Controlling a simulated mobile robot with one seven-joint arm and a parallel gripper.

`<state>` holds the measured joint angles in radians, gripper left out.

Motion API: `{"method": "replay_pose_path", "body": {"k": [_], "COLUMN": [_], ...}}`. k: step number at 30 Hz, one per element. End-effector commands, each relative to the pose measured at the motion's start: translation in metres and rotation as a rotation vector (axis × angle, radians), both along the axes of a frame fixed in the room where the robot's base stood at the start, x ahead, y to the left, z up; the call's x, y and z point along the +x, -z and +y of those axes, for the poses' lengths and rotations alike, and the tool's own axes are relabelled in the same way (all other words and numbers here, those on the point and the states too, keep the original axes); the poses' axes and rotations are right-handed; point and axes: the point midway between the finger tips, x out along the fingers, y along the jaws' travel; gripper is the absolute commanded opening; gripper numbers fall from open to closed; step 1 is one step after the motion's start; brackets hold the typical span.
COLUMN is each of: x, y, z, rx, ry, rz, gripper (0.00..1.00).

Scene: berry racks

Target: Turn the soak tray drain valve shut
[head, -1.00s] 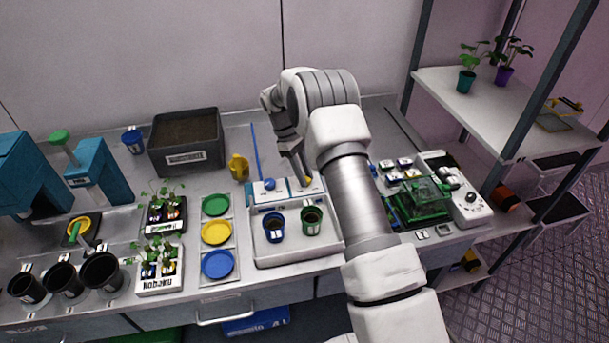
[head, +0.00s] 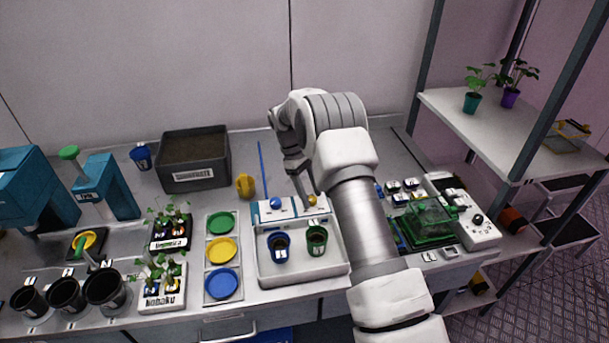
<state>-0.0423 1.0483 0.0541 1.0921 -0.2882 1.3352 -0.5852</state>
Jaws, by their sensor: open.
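The soak tray (head: 300,272) is a shallow white tray on the bench, holding a blue pot (head: 278,246) and a green pot (head: 317,240). A white and blue panel (head: 291,212) at its back edge bears a blue knob (head: 276,203) on the left and a yellow knob (head: 312,200) on the right. I cannot tell from the small labels which knob is the drain valve. My gripper (head: 308,196) points down at the yellow knob, open, its fingers close to it. Contact is unclear, and my arm hides what lies just right of the tray.
Left of the tray stand a rack of green, yellow and blue discs (head: 222,250) and labelled seedling trays (head: 162,287). A soil box (head: 193,160) and a yellow object (head: 245,185) are behind. A green clear-topped device (head: 430,225) is right of my arm.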

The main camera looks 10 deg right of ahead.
Motion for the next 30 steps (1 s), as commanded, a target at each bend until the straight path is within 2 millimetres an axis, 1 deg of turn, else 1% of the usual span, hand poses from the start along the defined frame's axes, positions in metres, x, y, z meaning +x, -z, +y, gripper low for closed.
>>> {"method": "replay_pose_path", "body": {"k": [5,12,18,24,30], "x": [0.01,0.025,0.035,0.042,0.047], "y": [-0.027,-0.078,-0.109,-0.133,-0.149], "z": [0.008,0.022,0.03,0.037,0.041], "rx": [0.001,0.002,0.001,0.001,0.001], "ry": [-0.001,-0.001,-0.001,-0.001,0.0], "rz": [-0.006,-0.006,-0.004,-0.003,-0.002], "gripper": [0.6,0.6,0.6,0.6,0.6]}}
